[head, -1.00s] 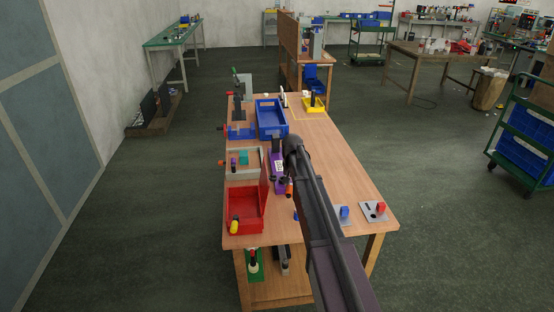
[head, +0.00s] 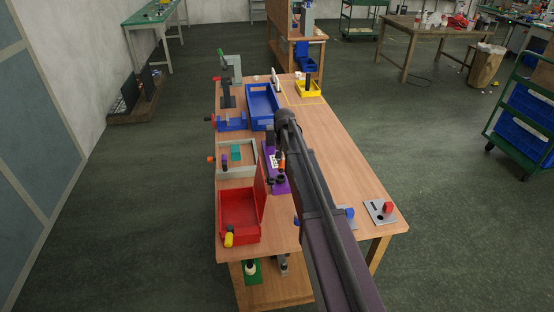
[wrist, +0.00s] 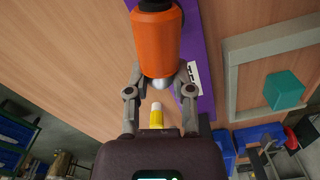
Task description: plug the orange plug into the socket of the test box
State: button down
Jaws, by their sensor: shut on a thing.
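My gripper (wrist: 160,78) is shut on the orange plug (wrist: 157,45), a cylinder with a black end and a silver tip, with one finger on each side. In the head view the orange plug (head: 282,162) shows over the purple test box (head: 271,158), beside the end of my arm. The purple box also shows behind the plug in the wrist view (wrist: 196,30), with a white label. Dark round parts sit at its near end. The fingers are mostly hidden in the head view. I cannot tell whether the plug touches the socket.
Left of the box are a grey-framed tray (head: 252,172) with a teal block (head: 235,153) and a red bin (head: 239,222). A blue bin (head: 262,119) stands behind. A plate with a red block (head: 380,211) lies at front right. The table's right side is largely clear.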

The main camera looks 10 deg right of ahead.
jog(key=shift+w+a, duration=0.1)
jog(key=shift+w, duration=0.15)
jog(key=shift+a, duration=0.15)
jog(key=shift+f, duration=0.1)
